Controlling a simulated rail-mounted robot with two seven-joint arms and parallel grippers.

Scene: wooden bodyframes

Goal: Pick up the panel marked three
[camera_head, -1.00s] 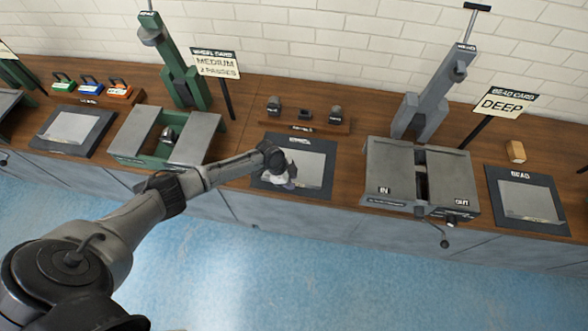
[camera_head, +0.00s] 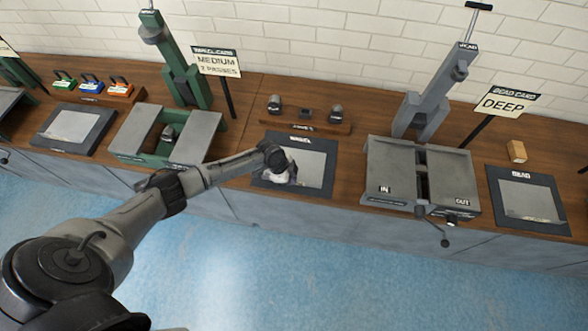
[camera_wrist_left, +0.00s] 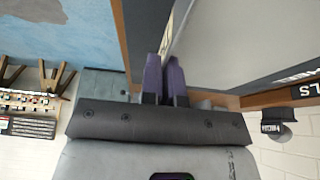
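A grey sheet panel (camera_head: 310,168) lies on the dark mat (camera_head: 327,188) labelled WHEEL at mid-bench. No number is readable on it, so I cannot tell if it is the panel marked three. My left gripper (camera_head: 283,177) is at the left part of this mat, by the panel's edge. In the left wrist view its two purple fingers (camera_wrist_left: 165,62) are close together at the edge of a grey panel (camera_wrist_left: 215,35). I cannot tell whether that edge is between them. My right gripper is not in view.
Other grey panels lie on the left mat (camera_head: 72,125) and the BEAD mat (camera_head: 528,205). A green machine (camera_head: 178,150) stands left of my gripper and a grey machine (camera_head: 385,165) right of it. A wooden rack (camera_head: 305,127) with small tools is behind the WHEEL mat.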

